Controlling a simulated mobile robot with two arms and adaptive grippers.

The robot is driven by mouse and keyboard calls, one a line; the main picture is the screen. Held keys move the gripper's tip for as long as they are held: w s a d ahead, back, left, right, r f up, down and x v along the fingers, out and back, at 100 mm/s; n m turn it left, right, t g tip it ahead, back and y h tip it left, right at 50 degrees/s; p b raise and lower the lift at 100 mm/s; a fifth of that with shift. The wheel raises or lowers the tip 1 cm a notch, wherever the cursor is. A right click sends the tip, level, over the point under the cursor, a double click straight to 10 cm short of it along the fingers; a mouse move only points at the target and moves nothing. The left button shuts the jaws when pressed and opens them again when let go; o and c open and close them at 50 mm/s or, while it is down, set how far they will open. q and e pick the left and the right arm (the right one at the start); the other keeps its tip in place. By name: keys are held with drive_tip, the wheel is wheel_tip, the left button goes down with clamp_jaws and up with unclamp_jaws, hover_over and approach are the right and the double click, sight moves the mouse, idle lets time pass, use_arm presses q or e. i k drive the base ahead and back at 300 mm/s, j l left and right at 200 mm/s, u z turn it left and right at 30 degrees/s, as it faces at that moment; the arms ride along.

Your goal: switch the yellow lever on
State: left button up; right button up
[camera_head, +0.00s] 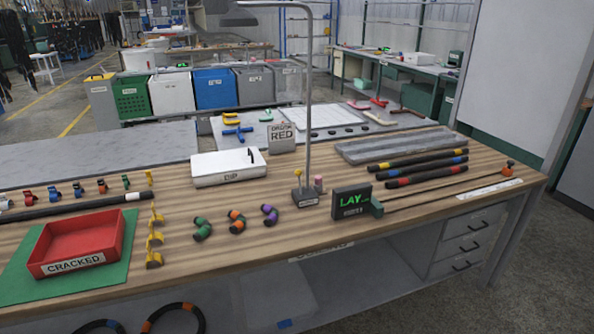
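A small yellow lever-like piece (298,175) stands upright on the dark base (304,197) of the grey lamp post (308,100), near the middle of the wooden bench. A small pink knob (318,183) is just right of it. Whether the yellow piece is in its on or off position is too small to tell. Neither of my grippers is in view.
A red tray marked CRACKED (75,264) sits on a green mat (118,282). A white box (228,168), a sign reading RED (282,137), coloured elbows (237,222), a green-lit display (351,202) and banded black hoses (425,175) share the bench.

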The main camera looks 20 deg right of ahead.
sight(298, 173)
drive_tip(key=i+j+z, duration=0.15)
drive_tip(key=i+j, duration=0.15)
drive_tip(key=i+j+z, duration=0.1)
drive_tip(key=i+j, duration=0.15)
drive_tip(key=j, duration=0.15)
drive_tip(key=i+j+z, duration=0.15)
drive_tip(key=i+j, duration=0.15)
drive_tip(key=i+j+z, duration=0.1)
drive_tip(key=j, duration=0.4)
drive_tip(key=i+j+z, duration=0.15)
drive_tip(key=i+j, duration=0.2)
drive_tip(key=j, duration=0.1)
